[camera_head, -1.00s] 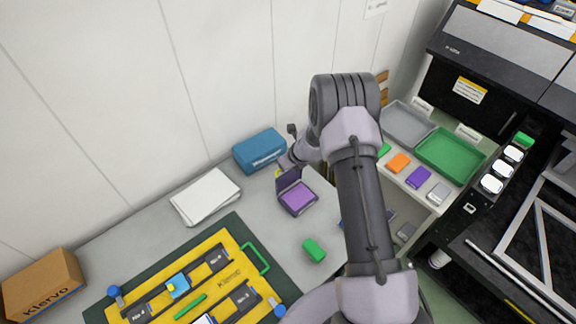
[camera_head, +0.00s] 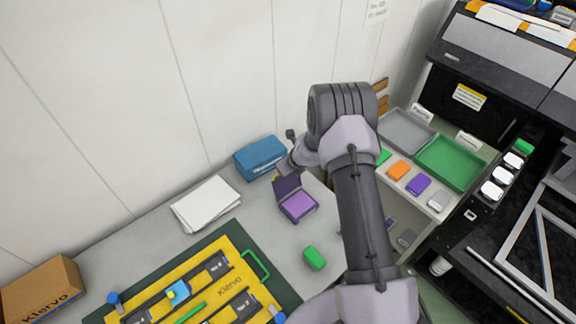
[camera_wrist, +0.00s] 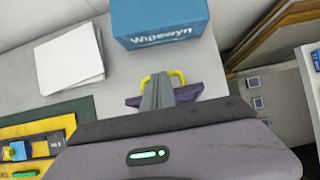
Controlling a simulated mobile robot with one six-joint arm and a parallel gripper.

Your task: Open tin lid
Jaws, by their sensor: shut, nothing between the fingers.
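The tin (camera_head: 298,206) stands on the grey table with a purple pad inside. Its dark purple lid (camera_head: 288,185) is raised at the back, tilted up from the base. My gripper (camera_head: 281,174) is just behind the raised lid, near its upper edge, with its tips partly hidden in the head view. The tin's inside is hidden in the wrist view.
A blue box (camera_head: 260,157) stands close behind the tin. A paper stack (camera_head: 206,203) lies to the left. A green block (camera_head: 314,258) is in front. A yellow board (camera_head: 232,285) lies front left. Coloured blocks and a green tray (camera_head: 450,163) are at right.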

